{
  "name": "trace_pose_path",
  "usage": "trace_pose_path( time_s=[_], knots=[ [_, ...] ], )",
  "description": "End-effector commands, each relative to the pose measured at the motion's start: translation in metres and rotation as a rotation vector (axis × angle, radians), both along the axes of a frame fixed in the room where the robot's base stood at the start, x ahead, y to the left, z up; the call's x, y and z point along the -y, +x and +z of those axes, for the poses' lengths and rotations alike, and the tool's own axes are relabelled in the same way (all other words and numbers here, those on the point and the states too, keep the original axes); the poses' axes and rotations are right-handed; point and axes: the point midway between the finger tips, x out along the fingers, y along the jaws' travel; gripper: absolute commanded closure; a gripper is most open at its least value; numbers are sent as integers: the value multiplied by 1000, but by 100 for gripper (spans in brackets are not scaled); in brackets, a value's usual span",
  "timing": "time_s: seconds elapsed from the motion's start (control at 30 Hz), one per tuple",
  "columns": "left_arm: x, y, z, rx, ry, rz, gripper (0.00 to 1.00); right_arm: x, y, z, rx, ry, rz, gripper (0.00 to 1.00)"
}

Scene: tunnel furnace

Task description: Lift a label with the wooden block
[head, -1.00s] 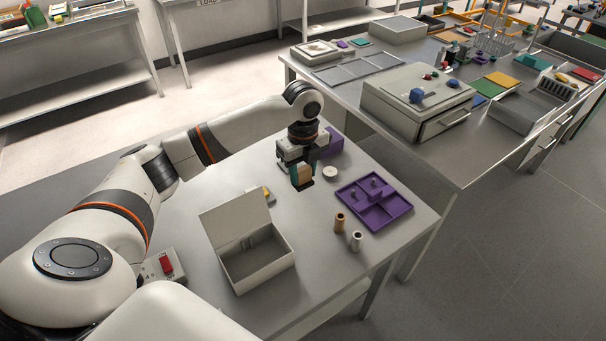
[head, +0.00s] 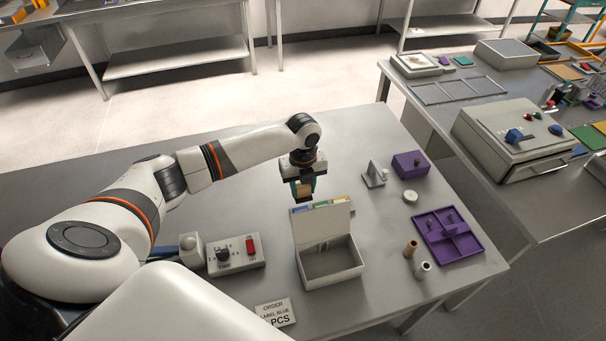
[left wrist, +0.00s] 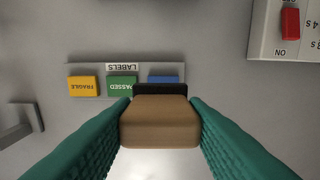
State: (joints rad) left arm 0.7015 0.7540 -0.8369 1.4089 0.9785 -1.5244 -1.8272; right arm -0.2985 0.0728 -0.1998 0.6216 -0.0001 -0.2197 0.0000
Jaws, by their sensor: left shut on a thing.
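My left gripper (head: 303,191) is shut on the wooden block (left wrist: 160,122), which sits between the teal fingers in the left wrist view and has a dark pad at its far end. The block is over or near the label holder (left wrist: 126,68), a grey tray marked LABELS. It holds a yellow FRAGILE label (left wrist: 83,86), a green PASSED label (left wrist: 121,86) and a blue label (left wrist: 163,79). The block partly hides the blue label. I cannot tell whether the pad touches it. In the head view the open box's lid partly hides the holder. My right gripper is not in view.
The open box (head: 335,265) stands just in front of the labels. An order card (head: 276,312) reads LABEL BLUE. A switch panel (head: 236,255) is at left. A small metal stand (head: 374,178), purple block (head: 410,165), purple tray (head: 447,240) and two small cylinders are at right.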

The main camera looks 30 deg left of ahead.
Motion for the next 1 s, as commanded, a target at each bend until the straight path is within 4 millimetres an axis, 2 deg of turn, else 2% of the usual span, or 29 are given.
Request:
trace_pose_path(
  time_s=[0.07,0.27,0.7,1.0],
  knots=[
    [1,0,-1,0,0,-11,79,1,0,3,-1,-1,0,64],
    [0,-1,-11,0,0,-14,79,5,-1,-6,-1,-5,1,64],
    [0,-1,-47,1,1,-12,79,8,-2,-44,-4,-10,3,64],
    [0,-1,-52,1,1,-12,79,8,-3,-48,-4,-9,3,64]
  ],
)
